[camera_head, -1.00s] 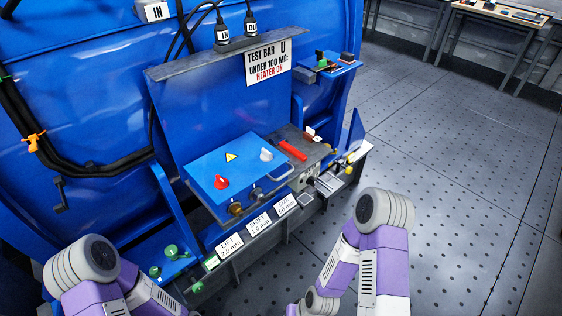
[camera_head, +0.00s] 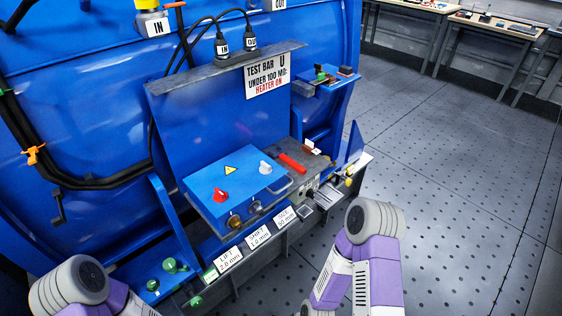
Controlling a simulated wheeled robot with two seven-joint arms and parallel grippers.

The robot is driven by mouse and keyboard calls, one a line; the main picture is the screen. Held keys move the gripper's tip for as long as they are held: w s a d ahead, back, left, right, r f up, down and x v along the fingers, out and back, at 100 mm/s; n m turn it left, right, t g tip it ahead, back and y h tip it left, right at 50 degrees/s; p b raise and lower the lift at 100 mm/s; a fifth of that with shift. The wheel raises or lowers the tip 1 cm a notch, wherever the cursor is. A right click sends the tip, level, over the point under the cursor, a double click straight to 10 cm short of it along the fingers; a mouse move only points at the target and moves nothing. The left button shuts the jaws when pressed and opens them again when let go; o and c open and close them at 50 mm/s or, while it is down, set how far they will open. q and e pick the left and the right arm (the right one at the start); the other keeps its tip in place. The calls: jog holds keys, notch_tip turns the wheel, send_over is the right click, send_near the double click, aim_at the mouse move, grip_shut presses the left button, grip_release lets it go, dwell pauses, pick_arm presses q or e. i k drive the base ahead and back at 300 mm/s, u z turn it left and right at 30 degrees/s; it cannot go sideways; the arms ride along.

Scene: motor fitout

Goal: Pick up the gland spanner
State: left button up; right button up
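I cannot tell for certain which thing is the gland spanner. A red bar-shaped item (camera_head: 291,163), perhaps a handle, lies on the grey shelf right of the blue box (camera_head: 225,178); its type is too small to make out. Small tools also lie on the far workbench (camera_head: 440,7), too small to identify. Only purple and white links of my two arms show at the bottom left and bottom centre-right. Both of my grippers are out of view.
A large blue motor housing (camera_head: 110,110) fills the left. A sign (camera_head: 267,76) hangs above the blue box. Green knobs (camera_head: 170,265) sit at lower left. A small blue shelf (camera_head: 332,82) holds parts. The dark tiled floor (camera_head: 450,170) to the right is clear.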

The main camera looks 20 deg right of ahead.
aim_at(300, 169)
jog(key=u, duration=3.6)
jog(key=k, duration=2.4)
jog(key=z, duration=1.8)
jog(key=i, duration=0.2)
jog(key=u, duration=0.15)
